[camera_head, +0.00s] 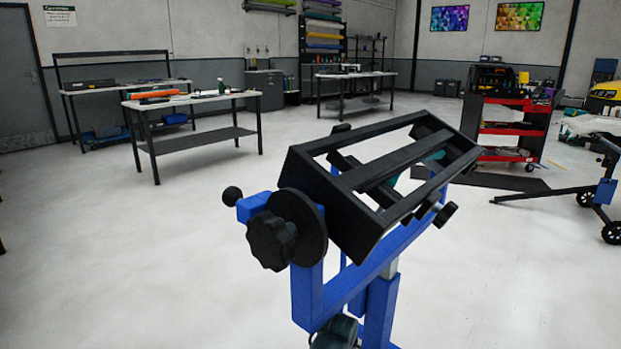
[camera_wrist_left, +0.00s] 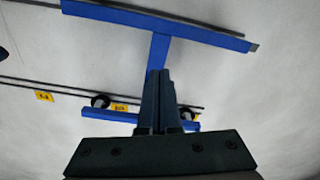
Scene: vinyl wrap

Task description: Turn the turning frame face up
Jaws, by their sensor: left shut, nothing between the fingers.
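The turning frame (camera_head: 345,190) is a black open rectangle with a lengthwise bar. It sits tilted on a blue stand (camera_head: 378,262) in the middle of the head view. A black lobed knob (camera_head: 271,241) and round disc are at its left end, beside a blue block with a black ball handle (camera_head: 232,195). I cannot tell which face is up. My left gripper (camera_wrist_left: 160,78) is shut and empty in the left wrist view, in front of blue beams (camera_wrist_left: 150,15). No contact shows clearly. My right gripper is not seen.
A long work table (camera_head: 190,99) stands at the back left, with another table (camera_head: 355,75) behind. A red tool cart (camera_head: 512,130) is at the right. A blue wheeled stand (camera_head: 606,190) is at the right edge. The floor left of the frame is clear.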

